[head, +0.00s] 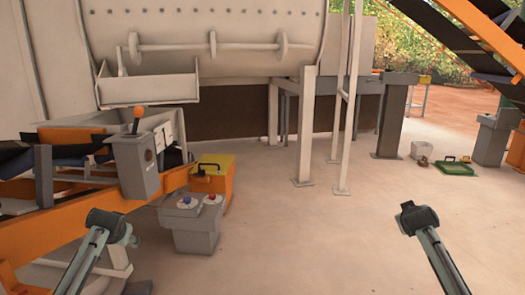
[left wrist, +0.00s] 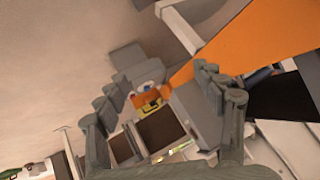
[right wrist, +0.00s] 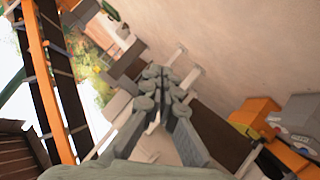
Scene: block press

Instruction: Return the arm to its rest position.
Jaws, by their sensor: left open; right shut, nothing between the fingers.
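In the head view my left arm (head: 90,255) rises from the lower left and my right arm (head: 438,258) from the lower right. Both stand apart over the pale floor, and their finger tips are not clear there. In the left wrist view my left gripper (left wrist: 160,80) has its fingers spread wide with nothing between them. Beyond the gap is a grey and orange machine part. In the right wrist view my right gripper (right wrist: 160,80) has its fingers together and holds nothing.
At the left stand a grey control box with an orange-knobbed lever (head: 137,115), a yellow box (head: 212,173) and a grey button pedestal (head: 192,225). An orange beam (head: 75,230) runs near my left arm. White posts (head: 304,130) stand behind. The floor between my arms is clear.

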